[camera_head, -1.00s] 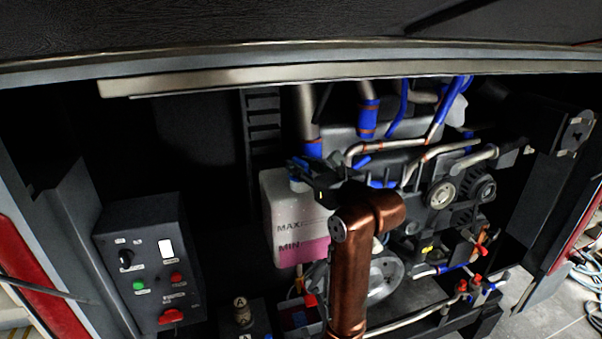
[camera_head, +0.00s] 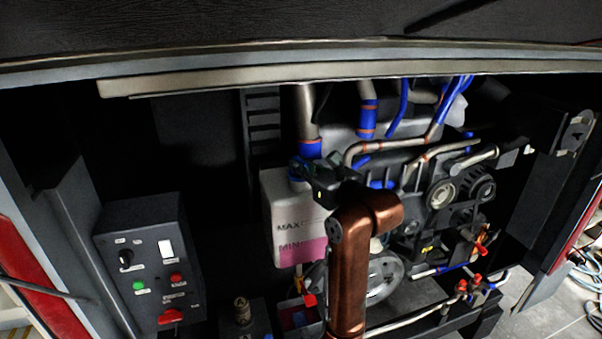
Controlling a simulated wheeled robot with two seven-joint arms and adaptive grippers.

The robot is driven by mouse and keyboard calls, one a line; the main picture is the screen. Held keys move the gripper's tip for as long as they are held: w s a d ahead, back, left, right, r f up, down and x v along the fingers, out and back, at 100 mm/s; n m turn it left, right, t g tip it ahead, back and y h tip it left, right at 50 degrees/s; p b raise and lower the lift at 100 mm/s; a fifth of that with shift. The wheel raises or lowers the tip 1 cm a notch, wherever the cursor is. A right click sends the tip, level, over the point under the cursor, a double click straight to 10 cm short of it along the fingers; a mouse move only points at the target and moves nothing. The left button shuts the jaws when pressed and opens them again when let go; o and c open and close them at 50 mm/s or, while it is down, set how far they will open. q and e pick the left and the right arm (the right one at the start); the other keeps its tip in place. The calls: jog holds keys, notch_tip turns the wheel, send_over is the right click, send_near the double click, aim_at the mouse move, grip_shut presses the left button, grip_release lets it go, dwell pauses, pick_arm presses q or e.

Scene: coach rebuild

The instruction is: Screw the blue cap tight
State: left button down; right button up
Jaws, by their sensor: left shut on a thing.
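My copper-coloured arm (camera_head: 348,270) rises in front of the tank's right side. How tight the cap sits cannot be told. My right gripper is not in view.
The engine (camera_head: 440,200) with blue hoses and metal pipes stands close on the right. A control box (camera_head: 148,262) with buttons and a switch is at the left. A rail (camera_head: 300,80) crosses above. Dark free room lies left of the tank.

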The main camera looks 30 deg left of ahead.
pick_arm(q)
jog(key=m+t+h, duration=0.1)
jog(key=m+t, duration=0.1)
jog(key=m+t+h+p, duration=0.1)
jog(key=m+t+h, duration=0.1)
jog(key=t, duration=0.1)
jog(key=shift+s+a+h, duration=0.1)
jog(key=shift+s+h, duration=0.05)
jog(key=shift+h, duration=0.15)
jog(key=shift+m+t+h+p, duration=0.3)
jog(key=shift+m+t+h, duration=0.4)
jog(key=shift+m+h, duration=0.15)
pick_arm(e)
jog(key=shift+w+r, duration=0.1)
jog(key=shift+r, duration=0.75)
